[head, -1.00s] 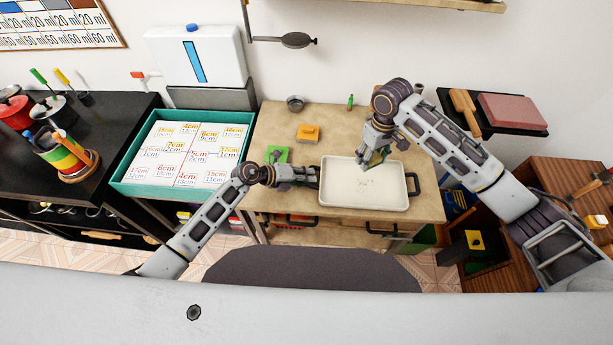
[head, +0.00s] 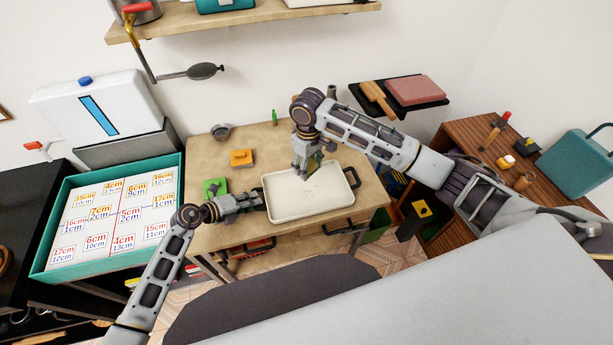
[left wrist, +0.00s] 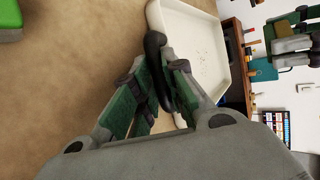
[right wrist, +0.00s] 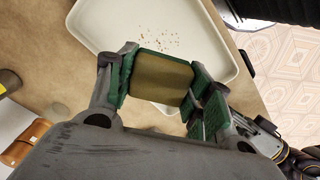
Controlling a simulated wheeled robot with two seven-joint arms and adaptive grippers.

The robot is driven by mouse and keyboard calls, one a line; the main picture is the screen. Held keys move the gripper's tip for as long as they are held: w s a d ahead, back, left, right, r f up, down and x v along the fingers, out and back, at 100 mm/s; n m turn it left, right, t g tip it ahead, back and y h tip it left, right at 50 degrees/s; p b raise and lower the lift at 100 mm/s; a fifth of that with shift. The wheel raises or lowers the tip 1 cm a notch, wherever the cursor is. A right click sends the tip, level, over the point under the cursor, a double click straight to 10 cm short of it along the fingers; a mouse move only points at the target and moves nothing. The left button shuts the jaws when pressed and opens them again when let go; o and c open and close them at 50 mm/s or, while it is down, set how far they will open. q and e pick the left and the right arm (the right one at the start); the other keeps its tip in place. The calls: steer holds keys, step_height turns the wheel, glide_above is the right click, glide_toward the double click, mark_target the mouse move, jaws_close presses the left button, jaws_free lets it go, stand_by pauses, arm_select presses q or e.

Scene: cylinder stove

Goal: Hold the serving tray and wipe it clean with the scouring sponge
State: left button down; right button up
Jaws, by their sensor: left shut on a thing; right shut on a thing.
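The serving tray (head: 320,203) is a white, shallow rectangular tray with dark handles, on the wooden table. Small brown crumbs (right wrist: 160,41) lie on its floor in the right wrist view. My left gripper (head: 255,200) is shut on the tray's left handle (left wrist: 156,62), and the white tray also shows in the left wrist view (left wrist: 193,38). My right gripper (head: 309,168) is shut on the scouring sponge (right wrist: 160,77), a brownish block with green sides. It holds the sponge over the tray's back part. I cannot tell whether the sponge touches the tray.
An orange block (head: 241,158), a green block (head: 214,187), a grey bowl (head: 221,131) and a green bottle (head: 274,117) are on the table (head: 205,237). A teal-edged box with number cards (head: 110,215) stands left. A wall shelf (head: 398,104) holds a red slab.

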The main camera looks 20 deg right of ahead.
steer(key=shift+s+d+f, duration=0.3)
steer(key=shift+d+f, duration=0.1)
steer(key=shift+f, duration=0.25)
steer(key=shift+s+d+f, duration=0.3)
steer(key=shift+d+f, duration=0.05)
steer(key=shift+f, duration=0.3)
steer(key=shift+s+d+f, duration=0.3)
steer(key=shift+d+f, duration=0.1)
steer(key=shift+f, duration=0.25)
steer(key=shift+f, duration=0.1)
